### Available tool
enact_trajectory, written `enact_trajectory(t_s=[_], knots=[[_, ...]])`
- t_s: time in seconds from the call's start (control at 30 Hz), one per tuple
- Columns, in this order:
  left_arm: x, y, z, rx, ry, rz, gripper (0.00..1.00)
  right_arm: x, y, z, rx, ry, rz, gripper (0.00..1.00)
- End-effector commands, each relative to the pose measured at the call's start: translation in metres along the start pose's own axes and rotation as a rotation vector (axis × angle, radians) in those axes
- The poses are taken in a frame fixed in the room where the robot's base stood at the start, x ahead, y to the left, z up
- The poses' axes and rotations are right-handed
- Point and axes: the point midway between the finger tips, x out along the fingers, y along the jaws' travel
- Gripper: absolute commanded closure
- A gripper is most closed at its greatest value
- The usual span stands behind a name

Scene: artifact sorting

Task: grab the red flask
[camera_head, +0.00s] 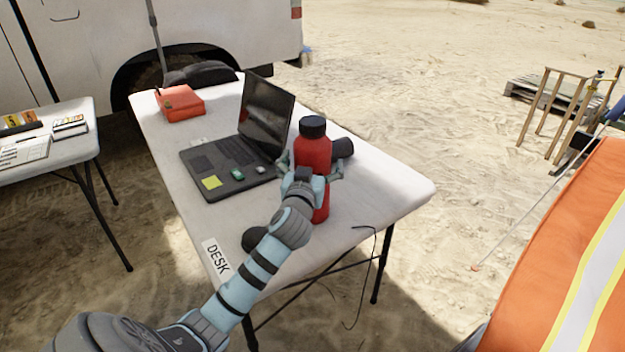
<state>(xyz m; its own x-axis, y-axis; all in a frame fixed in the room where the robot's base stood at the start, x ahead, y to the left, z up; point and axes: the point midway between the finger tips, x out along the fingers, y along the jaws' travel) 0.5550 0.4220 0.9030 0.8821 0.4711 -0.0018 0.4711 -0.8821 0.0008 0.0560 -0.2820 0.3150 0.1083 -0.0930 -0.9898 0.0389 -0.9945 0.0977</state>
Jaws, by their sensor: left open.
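A red flask (313,152) with a black cap stands upright on the white desk (393,190), right of the laptop. My left gripper (312,165) is open at the flask, with one finger at its left side and the other at its right. The gripper's body hides part of the flask's middle; a lower red part shows below it. Whether the fingers touch the flask I cannot tell. My right gripper is not in view.
An open laptop (226,166) sits close left of the flask. A dark cylindrical object (343,148) lies behind it. A red case (181,103) is at the far left end. A black cable (374,245) hangs off the front edge. The desk's right end is clear.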

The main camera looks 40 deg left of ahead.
Motion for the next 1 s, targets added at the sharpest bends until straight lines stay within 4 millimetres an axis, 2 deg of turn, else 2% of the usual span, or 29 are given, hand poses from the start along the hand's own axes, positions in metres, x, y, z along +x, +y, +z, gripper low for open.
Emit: enact_trajectory(t_s=[0.13, 0.63, 0.67, 0.87, 1.0], knots=[[-0.0004, 0.0003, -0.0006, 0.0, 0.0, 0.001, 0.06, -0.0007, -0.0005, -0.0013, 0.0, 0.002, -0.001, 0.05], [-0.0008, 0.0005, -0.0003, 0.0, 0.0, 0.001, 0.86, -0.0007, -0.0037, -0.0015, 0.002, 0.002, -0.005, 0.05], [-0.0008, 0.0007, -0.002, 0.001, 0.004, 0.002, 0.89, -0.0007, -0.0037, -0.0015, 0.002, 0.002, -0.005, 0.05], [-0.0008, 0.0007, -0.0021, 0.0, 0.003, 0.002, 0.89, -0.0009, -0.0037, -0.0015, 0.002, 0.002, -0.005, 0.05], [-0.0007, 0.0007, -0.0099, 0.0, 0.005, 0.001, 0.89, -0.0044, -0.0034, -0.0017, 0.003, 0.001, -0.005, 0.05]])
